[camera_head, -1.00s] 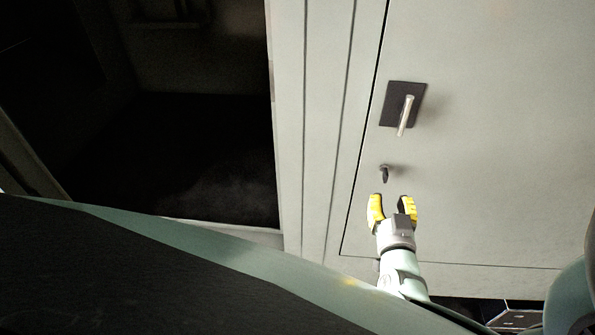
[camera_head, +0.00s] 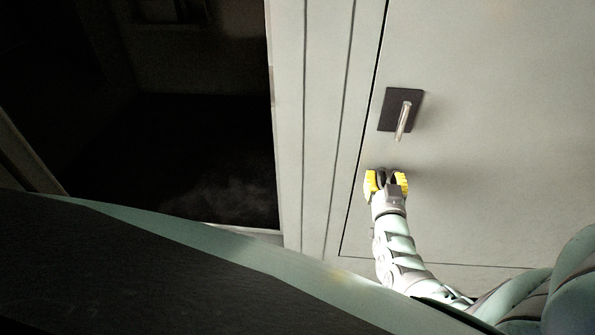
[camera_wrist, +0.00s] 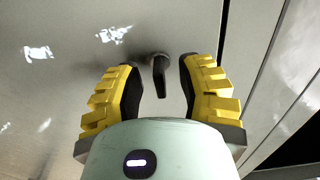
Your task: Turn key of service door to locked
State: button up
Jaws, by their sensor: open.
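The service door (camera_head: 480,180) is a pale grey panel, and it looks shut in its frame. A dark key (camera_wrist: 160,76) sticks out of the door in the wrist view, its bow hanging roughly straight down. My gripper (camera_head: 387,178) is at the door just below the handle, with its yellow fingers around the key's place. In the wrist view my gripper (camera_wrist: 157,85) is open, one finger on each side of the key, with a gap on both sides. In the head view the fingers mostly hide the key.
A metal lever handle (camera_head: 402,121) on a dark plate (camera_head: 414,97) sits just above my gripper. To the left are the door frame (camera_head: 312,130) and a dark open recess (camera_head: 180,140). The door surface to the right is clear.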

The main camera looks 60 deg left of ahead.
jog(key=shift+a, duration=0.1)
jog(key=shift+c, duration=0.2)
grip_shut()
